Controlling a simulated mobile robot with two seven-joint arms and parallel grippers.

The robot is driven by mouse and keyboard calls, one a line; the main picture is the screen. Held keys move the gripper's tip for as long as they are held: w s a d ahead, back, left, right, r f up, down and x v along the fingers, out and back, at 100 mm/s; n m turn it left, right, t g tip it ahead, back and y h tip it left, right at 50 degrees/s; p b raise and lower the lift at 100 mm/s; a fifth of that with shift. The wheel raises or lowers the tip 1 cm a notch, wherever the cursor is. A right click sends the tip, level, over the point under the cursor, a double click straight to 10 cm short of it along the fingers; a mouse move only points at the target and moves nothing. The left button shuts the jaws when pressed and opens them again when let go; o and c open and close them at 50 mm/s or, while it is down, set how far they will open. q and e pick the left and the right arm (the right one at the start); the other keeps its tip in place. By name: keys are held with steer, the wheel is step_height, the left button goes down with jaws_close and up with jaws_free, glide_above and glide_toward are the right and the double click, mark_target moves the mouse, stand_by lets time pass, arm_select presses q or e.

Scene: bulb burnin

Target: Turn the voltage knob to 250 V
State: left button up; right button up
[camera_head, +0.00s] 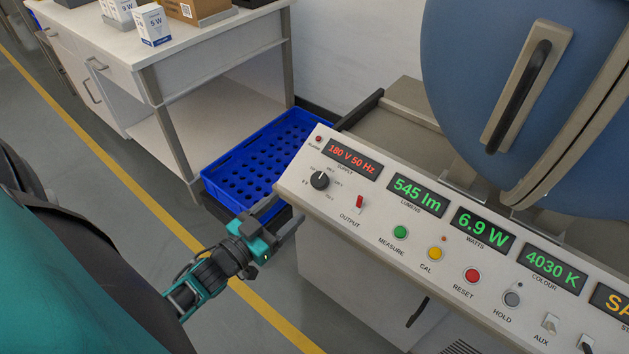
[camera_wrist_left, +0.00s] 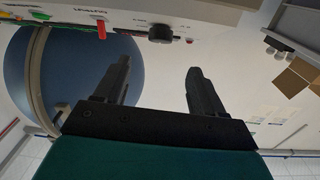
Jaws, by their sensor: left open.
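The voltage knob (camera_head: 320,180) is a black round dial at the left end of the slanted control panel (camera_head: 380,209). Above it the red supply display (camera_head: 353,158) reads 180 V 50 Hz. The small labels around the knob are too small to read surely. My left gripper (camera_head: 283,217) is open and empty, in front of the panel's left edge, below and left of the knob, and apart from it. In the left wrist view the knob (camera_wrist_left: 160,33) shows at the top, beyond the gap between the open fingers (camera_wrist_left: 157,80). My right gripper is in neither view.
A red output switch (camera_head: 360,202) stands right of the knob, with green, yellow and red buttons further right. A blue perforated crate (camera_head: 262,160) lies behind my left gripper. A blue sphere (camera_head: 540,80) rises behind the panel. A white bench (camera_head: 110,45) stands back left.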

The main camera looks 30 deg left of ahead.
mark_target(317, 181)
arm_select(q)
steer(key=w, duration=0.6)
steer(key=w+d+b, duration=0.1)
steer(key=w, duration=0.2)
steer(key=shift+w, duration=0.3)
steer(key=shift+w+d, duration=0.1)
steer(key=shift+w, duration=0.45)
steer(key=shift+c, duration=0.4)
steer(key=c, duration=1)
steer(key=shift+o, duration=0.2)
